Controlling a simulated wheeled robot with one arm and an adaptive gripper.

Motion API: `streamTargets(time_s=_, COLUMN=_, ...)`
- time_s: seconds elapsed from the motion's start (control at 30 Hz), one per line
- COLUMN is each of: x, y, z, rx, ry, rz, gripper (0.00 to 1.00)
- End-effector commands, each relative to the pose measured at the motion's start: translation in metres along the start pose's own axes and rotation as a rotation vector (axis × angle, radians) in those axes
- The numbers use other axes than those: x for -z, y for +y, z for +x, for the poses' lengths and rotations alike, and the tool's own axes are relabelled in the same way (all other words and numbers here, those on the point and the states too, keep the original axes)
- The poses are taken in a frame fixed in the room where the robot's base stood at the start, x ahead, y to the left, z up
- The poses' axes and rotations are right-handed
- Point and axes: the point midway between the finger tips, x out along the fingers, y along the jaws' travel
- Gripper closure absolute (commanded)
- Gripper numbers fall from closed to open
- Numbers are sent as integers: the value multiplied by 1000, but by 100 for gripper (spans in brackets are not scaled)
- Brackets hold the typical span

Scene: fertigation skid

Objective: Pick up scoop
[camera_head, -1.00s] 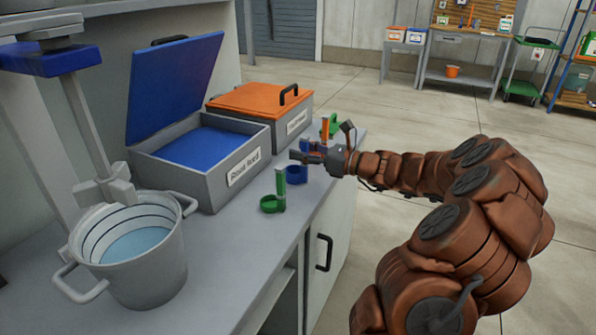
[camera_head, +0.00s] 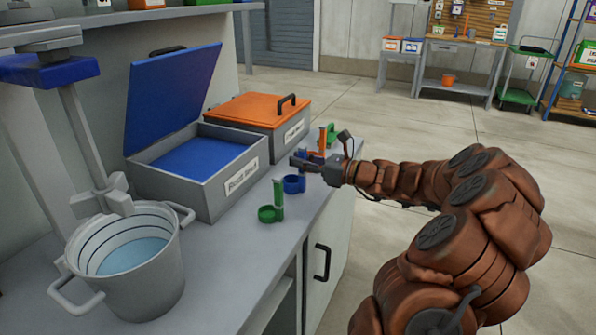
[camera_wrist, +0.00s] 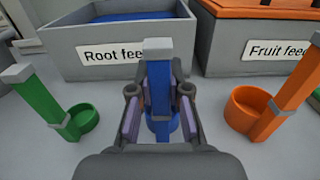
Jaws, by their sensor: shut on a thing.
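In the wrist view, a blue scoop (camera_wrist: 157,88) stands upright between the fingers of my gripper (camera_wrist: 160,108), its handle topped by a grey cap. The fingers are shut on the handle, one on each side. In the head view, my gripper (camera_head: 306,162) is at the blue scoop (camera_head: 294,184) on the counter, and its fingers hide part of the handle. The round blue cup shows below the gripper and appears to be on the counter; I cannot tell if it touches.
A green scoop (camera_head: 272,212) and an orange scoop (camera_wrist: 262,110) flank it. The open "Root feed" box (camera_head: 235,192) and the orange-lidded "Fruit feed" box (camera_head: 290,128) stand behind. A bucket of water (camera_head: 140,275) is at the near left. Counter space (camera_head: 245,255) in front is clear.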

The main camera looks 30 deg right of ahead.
Motion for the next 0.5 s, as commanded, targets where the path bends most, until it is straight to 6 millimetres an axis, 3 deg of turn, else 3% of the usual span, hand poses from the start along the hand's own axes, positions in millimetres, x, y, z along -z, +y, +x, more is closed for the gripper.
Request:
streamTargets(time_s=0.17, x=-10, y=0, z=0, rx=0, ry=-1, rz=-2, gripper=100)
streamTargets(time_s=0.4, x=-39, y=0, z=0, rx=0, ry=-1, rz=-6, gripper=100)
streamTargets(time_s=0.5, x=-38, y=8, z=-11, rx=2, ry=-1, rz=-1, gripper=100)
